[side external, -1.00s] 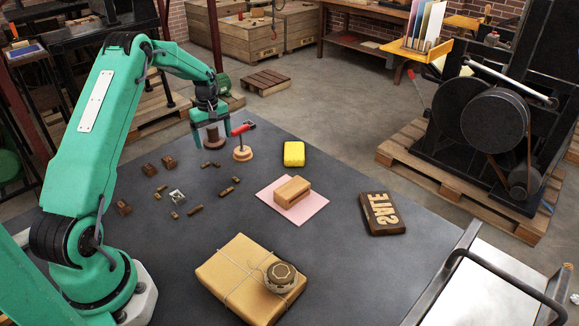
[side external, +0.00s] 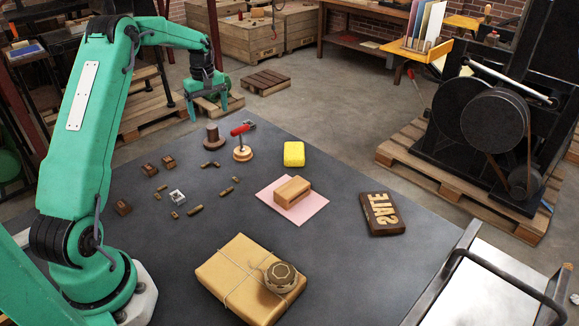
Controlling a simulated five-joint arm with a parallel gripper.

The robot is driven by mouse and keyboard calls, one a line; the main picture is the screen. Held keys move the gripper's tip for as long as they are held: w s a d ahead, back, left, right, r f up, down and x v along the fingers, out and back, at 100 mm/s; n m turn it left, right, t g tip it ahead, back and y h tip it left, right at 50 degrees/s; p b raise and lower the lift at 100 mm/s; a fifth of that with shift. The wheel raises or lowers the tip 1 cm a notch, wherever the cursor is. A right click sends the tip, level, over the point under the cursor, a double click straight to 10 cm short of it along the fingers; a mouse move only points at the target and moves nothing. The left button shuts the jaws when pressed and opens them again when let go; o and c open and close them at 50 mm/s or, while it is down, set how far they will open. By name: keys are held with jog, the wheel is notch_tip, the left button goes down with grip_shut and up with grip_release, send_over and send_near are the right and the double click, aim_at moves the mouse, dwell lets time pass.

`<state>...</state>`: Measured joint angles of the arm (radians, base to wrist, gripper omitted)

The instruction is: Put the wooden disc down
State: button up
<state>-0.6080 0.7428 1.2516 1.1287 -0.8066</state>
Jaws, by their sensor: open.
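The wooden disc (side external: 212,144) is dark brown with a narrower upright part on top. It stands upright on the grey table (side external: 330,250) near its far left corner. My gripper (side external: 208,114) is open and empty above the disc, with its fingers pointing down and apart from it. Nothing hides the disc.
Small type blocks (side external: 168,162) lie to the left and in front. A yellow block (side external: 294,153), a wooden block (side external: 292,191) on pink paper and a wrapped parcel (side external: 235,270) lie further off.

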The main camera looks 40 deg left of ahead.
jog(key=shift+r, duration=1.2)
jog(key=shift+d, duration=0.1)
jog(key=shift+d+r, duration=0.2)
jog(key=shift+r, duration=0.05)
jog(key=s+d+r+m+t, duration=0.1)
jog(key=s+d+r+m, duration=0.3)
jog(key=d+r, duration=0.4)
jog(key=s+d+r+m+t, duration=0.1)
jog(key=s+d+r+m, duration=0.3)
jog(key=d, duration=0.7)
jog(key=s+d+m+t, duration=0.3)
jog(key=s+d+m, duration=0.5)
jog(key=s+d, duration=0.5)
jog(key=shift+s+d+f, duration=0.2)
jog(key=shift+s+f, duration=0.15)
jog(key=shift+s, duration=1.65)
